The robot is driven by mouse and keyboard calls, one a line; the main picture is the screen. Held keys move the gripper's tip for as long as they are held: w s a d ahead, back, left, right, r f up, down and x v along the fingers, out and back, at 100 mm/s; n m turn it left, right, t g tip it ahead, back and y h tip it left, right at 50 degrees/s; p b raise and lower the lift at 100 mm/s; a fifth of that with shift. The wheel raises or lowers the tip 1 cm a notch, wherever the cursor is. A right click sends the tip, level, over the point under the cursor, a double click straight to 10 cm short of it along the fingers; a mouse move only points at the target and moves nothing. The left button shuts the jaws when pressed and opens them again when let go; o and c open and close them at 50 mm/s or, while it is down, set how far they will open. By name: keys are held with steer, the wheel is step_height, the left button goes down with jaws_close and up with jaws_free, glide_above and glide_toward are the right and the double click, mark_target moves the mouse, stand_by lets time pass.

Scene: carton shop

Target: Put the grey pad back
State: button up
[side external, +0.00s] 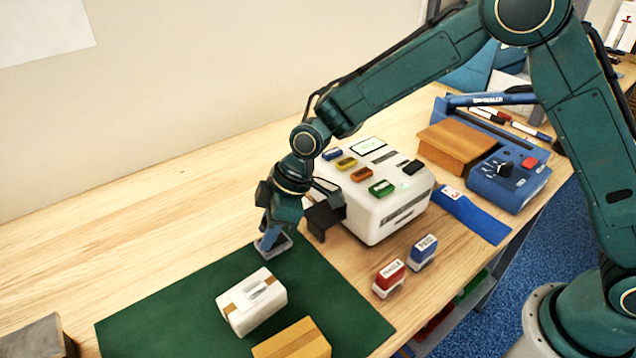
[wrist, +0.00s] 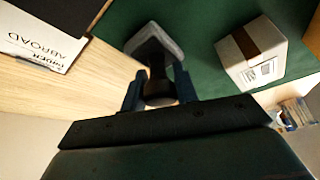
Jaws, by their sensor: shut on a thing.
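My gripper (wrist: 158,90) is shut on the dark handle (wrist: 157,68) of the grey pad (wrist: 153,42). In the side view, my gripper (side external: 270,232) points down at the back edge of the green mat (side external: 200,290), with the grey pad (side external: 273,246) under its fingers. The pad is tilted in the picture; whether it touches the mat or hangs just above it I cannot tell. A black bracket (side external: 322,217) stands just right of my gripper, against the white machine (side external: 385,212).
A white carton with brown tape (side external: 251,302) lies on the mat, also in the wrist view (wrist: 250,52). A brown box (side external: 293,341) is in front. Red (side external: 389,279) and blue (side external: 423,252) stamps stand right of the mat.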

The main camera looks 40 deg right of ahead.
steer(key=shift+f, duration=0.1)
steer(key=o, duration=0.9)
steer(key=shift+v, duration=6.1)
